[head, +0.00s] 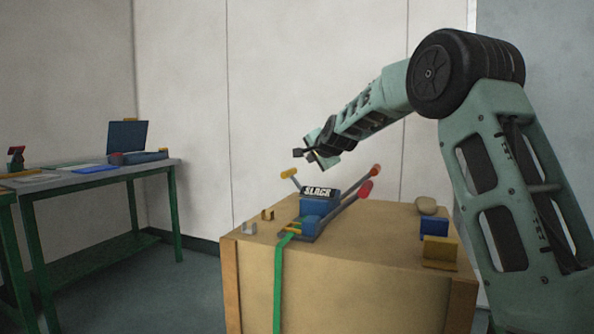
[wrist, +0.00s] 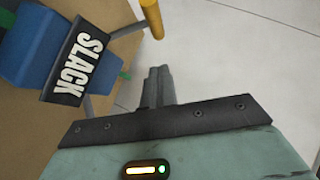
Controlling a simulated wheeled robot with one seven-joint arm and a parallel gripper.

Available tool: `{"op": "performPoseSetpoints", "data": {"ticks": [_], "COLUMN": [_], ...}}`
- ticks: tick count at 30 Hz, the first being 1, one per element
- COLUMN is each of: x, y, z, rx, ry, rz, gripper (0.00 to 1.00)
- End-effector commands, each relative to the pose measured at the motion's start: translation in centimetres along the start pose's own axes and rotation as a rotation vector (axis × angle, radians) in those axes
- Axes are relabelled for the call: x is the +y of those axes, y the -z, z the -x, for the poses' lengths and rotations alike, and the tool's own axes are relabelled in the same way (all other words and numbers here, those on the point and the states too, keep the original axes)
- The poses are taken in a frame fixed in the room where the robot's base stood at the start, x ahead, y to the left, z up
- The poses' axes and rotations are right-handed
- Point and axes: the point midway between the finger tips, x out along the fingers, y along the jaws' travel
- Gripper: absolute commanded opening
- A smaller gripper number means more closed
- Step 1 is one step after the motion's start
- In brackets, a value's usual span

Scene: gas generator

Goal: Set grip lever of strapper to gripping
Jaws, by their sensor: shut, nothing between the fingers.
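The strapper (head: 318,205) is a blue tool on top of a large box, with a sign reading "SLACK" (head: 318,190); the sign also shows in the wrist view (wrist: 80,62). It has a short lever with a yellow end (head: 289,173), a long lever with an orange end (head: 376,170) and one with a red end (head: 366,187). Which is the grip lever is not labelled. My gripper (head: 303,154) is above the strapper. In the wrist view, its fingers (wrist: 158,72) are shut and empty, apart from the yellow lever end (wrist: 151,18) above them.
A green strap (head: 280,275) runs from the strapper down the front of the box (head: 350,290). Small metal clips (head: 267,214), a tan lump (head: 426,205), and blue (head: 434,227) and yellow (head: 440,250) pieces lie on the box. A green-legged workbench (head: 100,178) stands left.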

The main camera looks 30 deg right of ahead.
Motion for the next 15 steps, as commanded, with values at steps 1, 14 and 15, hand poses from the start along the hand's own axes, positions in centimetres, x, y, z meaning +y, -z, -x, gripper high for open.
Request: {"op": "performPoseSetpoints", "data": {"ticks": [1, 14, 15], "x": [0.1, 0.1, 0.0], "y": [-0.2, -2.3, -2.5], "z": [-1.3, -7.4, -7.6], "rx": [-0.002, -0.001, -0.001], "ry": [-0.001, 0.000, 0.000], "rz": [0.001, 0.002, 0.002], "gripper": [0.00, 0.00, 0.00]}}
